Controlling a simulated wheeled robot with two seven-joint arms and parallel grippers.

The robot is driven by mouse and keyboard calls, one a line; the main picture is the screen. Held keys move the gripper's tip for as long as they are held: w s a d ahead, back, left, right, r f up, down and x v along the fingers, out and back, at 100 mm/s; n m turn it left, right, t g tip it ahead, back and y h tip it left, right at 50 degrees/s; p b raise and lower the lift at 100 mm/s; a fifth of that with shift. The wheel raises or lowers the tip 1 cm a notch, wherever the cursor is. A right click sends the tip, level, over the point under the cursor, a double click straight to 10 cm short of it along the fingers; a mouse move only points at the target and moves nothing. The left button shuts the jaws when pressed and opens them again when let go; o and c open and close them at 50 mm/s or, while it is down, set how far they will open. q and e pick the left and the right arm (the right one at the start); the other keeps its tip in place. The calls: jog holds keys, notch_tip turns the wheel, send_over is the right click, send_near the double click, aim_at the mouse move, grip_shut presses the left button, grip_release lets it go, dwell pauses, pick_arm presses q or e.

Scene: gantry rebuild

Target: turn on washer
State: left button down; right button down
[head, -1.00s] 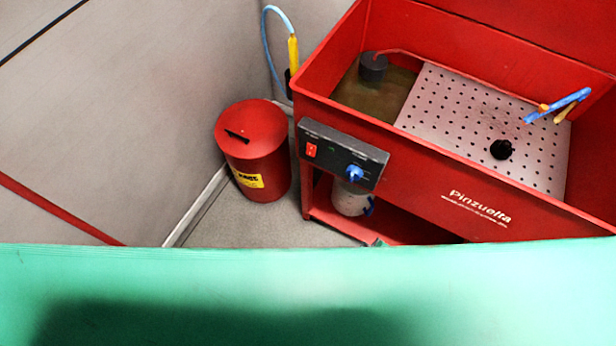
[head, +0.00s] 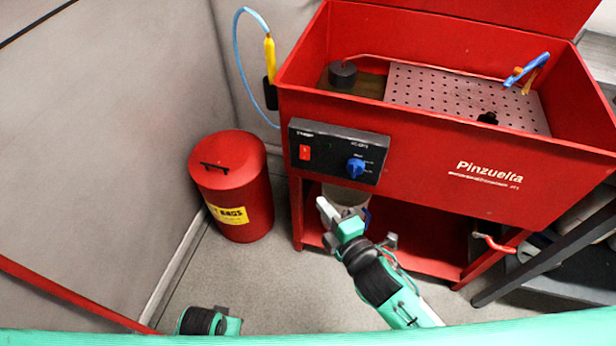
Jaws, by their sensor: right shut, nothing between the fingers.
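The red washer (head: 420,150) stands at the back right with its basin open. Its black control panel (head: 337,150) is on the front left, with a red switch (head: 305,152) and a blue knob (head: 356,168). My right gripper (head: 324,206) is shut and empty. In the picture it shows just below the panel, apart from the switch and knob, in front of a pale container (head: 345,192) under the basin. Part of my left arm shows at the bottom left; its fingers are not seen.
A red lidded bin (head: 232,185) with a yellow label stands left of the washer by the wall. A blue hose with a yellow handle (head: 269,60) hangs at the washer's left side. A dark metal frame (head: 545,265) is at the right. Grey floor between is clear.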

jog(key=shift+r, duration=0.1)
dwell(0.3)
send_near(300, 158)
jog(key=w+a, duration=0.1)
jog(key=a, duration=0.3)
jog(key=w, duration=0.2)
jog(key=w+d, duration=0.1)
jog(key=w, duration=0.1)
jog(key=shift+d, duration=0.2)
jog(key=shift+w, duration=0.1)
jog(key=shift+f, duration=0.25)
